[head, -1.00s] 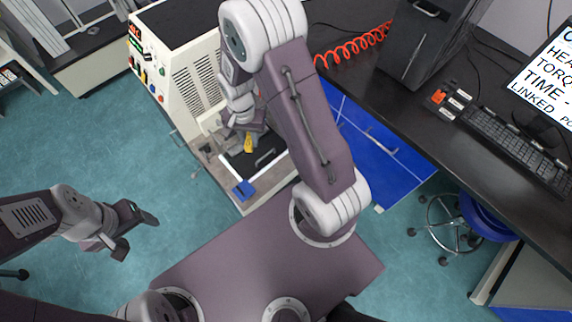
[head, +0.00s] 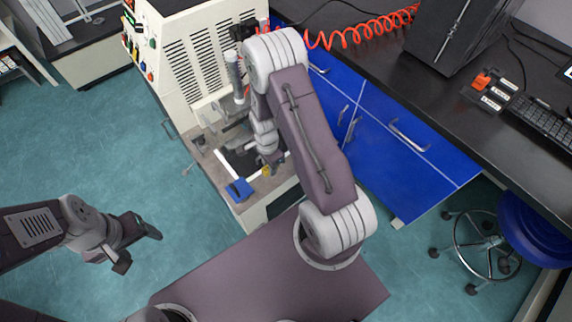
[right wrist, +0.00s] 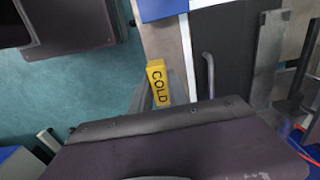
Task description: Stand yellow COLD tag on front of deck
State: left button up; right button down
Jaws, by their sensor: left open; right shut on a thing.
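The yellow COLD tag (right wrist: 158,84) is in my right gripper, with its lettered face towards the right wrist camera. In the head view only a small yellow part of the tag (head: 266,171) shows below my right gripper (head: 268,163). It is over the front part of the machine's deck (head: 207,160); I cannot tell whether it touches the deck. The brownish deck (right wrist: 163,42) also shows beyond the tag in the right wrist view. My left gripper (head: 140,248) is open and empty, over the floor at the left.
A blue block (head: 239,189) sits at the deck's front corner. A dark recess with a metal handle (right wrist: 209,70) is beside the tag. The cream machine housing (head: 200,60) rises behind the deck. Blue drawers (head: 385,125) stand to the right.

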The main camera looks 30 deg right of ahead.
jog(key=b, duration=0.2)
send_over(283, 167)
notch_tip(283, 167, down, 5)
jog(key=shift+d+f, duration=0.1)
jog(key=shift+f+b, duration=0.65)
jog(key=shift+f, duration=1.25)
jog(key=shift+f, duration=0.15)
jog(key=c, duration=1.3)
grip_release()
jog(key=shift+o, duration=0.2)
